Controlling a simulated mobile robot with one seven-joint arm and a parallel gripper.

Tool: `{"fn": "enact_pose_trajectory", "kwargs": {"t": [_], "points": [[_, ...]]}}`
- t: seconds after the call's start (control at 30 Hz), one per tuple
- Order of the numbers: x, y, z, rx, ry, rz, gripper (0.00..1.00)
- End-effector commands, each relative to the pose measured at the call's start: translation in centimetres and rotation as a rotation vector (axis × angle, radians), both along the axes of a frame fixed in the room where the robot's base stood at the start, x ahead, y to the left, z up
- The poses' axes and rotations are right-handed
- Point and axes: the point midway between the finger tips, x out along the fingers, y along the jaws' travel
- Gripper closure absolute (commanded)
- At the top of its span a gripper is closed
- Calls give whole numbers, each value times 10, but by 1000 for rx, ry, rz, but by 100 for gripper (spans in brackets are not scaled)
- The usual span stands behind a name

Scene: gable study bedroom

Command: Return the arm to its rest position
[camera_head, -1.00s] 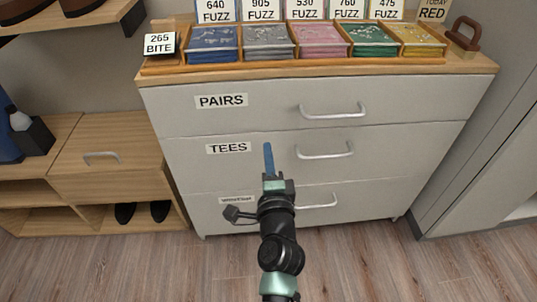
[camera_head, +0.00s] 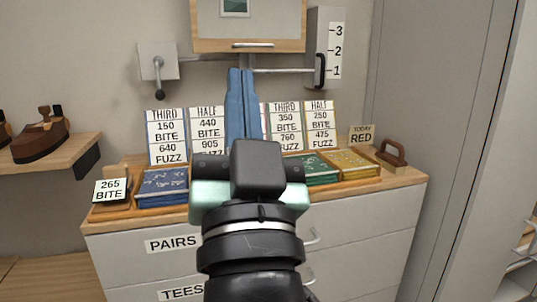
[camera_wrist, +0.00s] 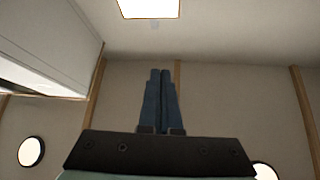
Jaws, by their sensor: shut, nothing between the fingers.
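My gripper (camera_head: 241,75) has blue fingers that are shut together with nothing between them. In the head view it points up in the middle of the picture, in front of the dresser (camera_head: 350,228) and its sign cards. My wrist and gripper body hide the middle of the dresser top and part of the drawers. In the wrist view the closed fingers (camera_wrist: 161,75) point up toward the wall and ceiling, and they touch nothing there.
Blue (camera_head: 163,184), green (camera_head: 310,170) and yellow (camera_head: 350,162) packs sit in a wooden tray on the dresser. A wall cabinet (camera_head: 248,30) hangs above, with a lever box (camera_head: 158,62) left and a numbered box (camera_head: 325,50) right. A tall grey cabinet (camera_head: 430,110) stands right.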

Motion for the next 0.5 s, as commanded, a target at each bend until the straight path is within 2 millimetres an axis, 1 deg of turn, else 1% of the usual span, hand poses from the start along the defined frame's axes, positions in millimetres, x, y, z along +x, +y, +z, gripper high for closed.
{"fn": "enact_pose_trajectory", "kwargs": {"t": [0.03,0.07,0.1,0.13,0.17,0.2,0.37,0.5], "points": [[-26,-9,27,-50,-71,-81,100],[-40,-14,39,-79,-107,-133,100],[-61,-21,55,-113,-155,-204,100],[-76,-26,66,-136,-186,-259,100],[-83,-29,80,-148,-198,-287,100],[-76,-28,97,-145,-182,-274,100],[-74,-27,143,-143,-179,-268,100],[-74,-27,186,-142,-178,-265,100]]}}
